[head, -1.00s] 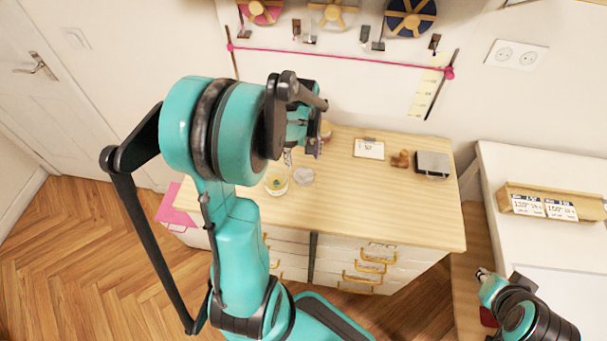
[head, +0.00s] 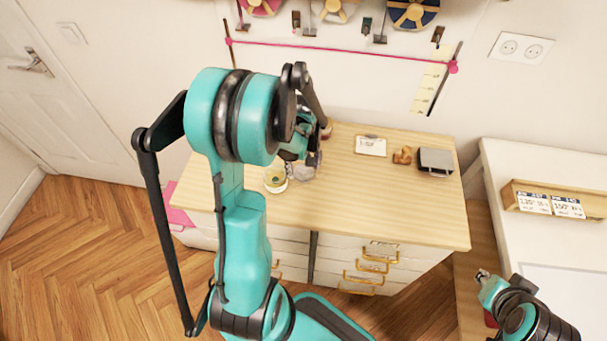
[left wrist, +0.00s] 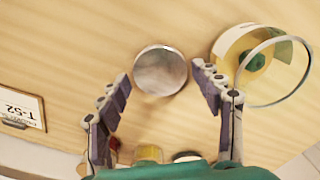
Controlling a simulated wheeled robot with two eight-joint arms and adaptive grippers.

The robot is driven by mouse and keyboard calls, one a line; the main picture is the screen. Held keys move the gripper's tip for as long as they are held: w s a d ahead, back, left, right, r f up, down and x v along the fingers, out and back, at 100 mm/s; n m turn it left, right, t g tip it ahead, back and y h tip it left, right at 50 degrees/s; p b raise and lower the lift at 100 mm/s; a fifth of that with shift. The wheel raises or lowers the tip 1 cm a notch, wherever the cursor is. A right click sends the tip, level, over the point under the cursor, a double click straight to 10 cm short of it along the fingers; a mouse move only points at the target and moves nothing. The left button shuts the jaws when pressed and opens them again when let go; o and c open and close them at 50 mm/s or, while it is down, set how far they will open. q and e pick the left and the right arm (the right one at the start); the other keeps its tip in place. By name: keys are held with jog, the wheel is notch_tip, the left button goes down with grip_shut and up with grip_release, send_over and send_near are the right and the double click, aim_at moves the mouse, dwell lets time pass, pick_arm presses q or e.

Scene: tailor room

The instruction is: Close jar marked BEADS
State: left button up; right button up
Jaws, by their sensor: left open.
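A clear jar (head: 275,180) with a yellowish band and something green inside stands on the wooden worktop. It also shows in the left wrist view (left wrist: 232,47), its round opening uncovered. I cannot read any marking on it. A round silver lid (head: 304,174) lies beside the jar. In the left wrist view the lid (left wrist: 160,70) is flat on the wood, just beyond and between my fingertips. My left gripper (head: 300,165) is open and empty above the lid; its fingers (left wrist: 163,87) are spread wider than the lid. My right gripper (head: 484,276) is low at right; its jaws are too small to judge.
A clipboard (head: 370,146), a brown figure (head: 403,155) and a grey box (head: 435,162) stand on the worktop (head: 390,205) to the right. In the left wrist view, a small yellow-topped container (left wrist: 148,153) is partly hidden beyond my gripper. The worktop's front right is clear.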

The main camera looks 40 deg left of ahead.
aim_at(304, 174)
pick_arm(q)
jog(key=shift+f, duration=0.3)
jog(key=shift+r, duration=0.1)
jog(key=c, duration=0.5)
jog(key=shift+r, duration=0.5)
jog(key=r, duration=0.1)
jog(key=r+p, duration=0.2)
jog(key=r, duration=0.1)
jog(key=shift+s+d, duration=0.3)
jog(key=s+d+r+p, duration=0.1)
jog(key=s+d+r, duration=0.1)
jog(key=s+d+r+p, duration=0.1)
jog(key=s+d+r, duration=0.1)
jog(key=s+d, duration=0.1)
jog(key=s+d+r+p, duration=0.1)
jog(key=s+d+r, duration=0.1)
jog(key=s, duration=0.1)
jog(key=shift+d, duration=0.15)
